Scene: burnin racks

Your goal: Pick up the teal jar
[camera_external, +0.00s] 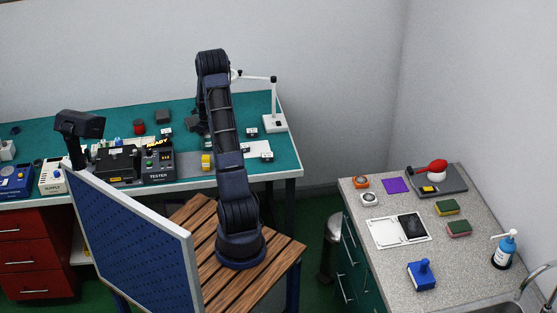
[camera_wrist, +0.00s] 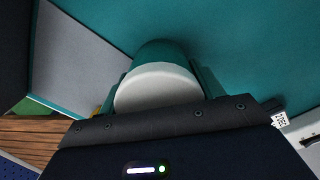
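The teal jar (camera_wrist: 160,52) shows in the wrist view with a round white lid (camera_wrist: 158,88) on its near end. It is directly in front of my gripper (camera_wrist: 164,72), whose dark body covers the lower part of the view and hides the lid's near edge. Narrow dark teal shapes flank the jar closely on both sides; they may be my fingers. I cannot tell whether they touch it. In the external view my gripper (camera_external: 197,122) is low over the teal bench mat, partly behind my arm, and I cannot make out the jar there.
The teal bench (camera_external: 285,150) holds a black tester (camera_external: 158,165), a yellow item (camera_external: 206,161) and a white lamp (camera_external: 275,122) to the right. A blue perforated panel (camera_external: 130,235) stands at the front left. A grey counter (camera_external: 390,270) is at the right.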

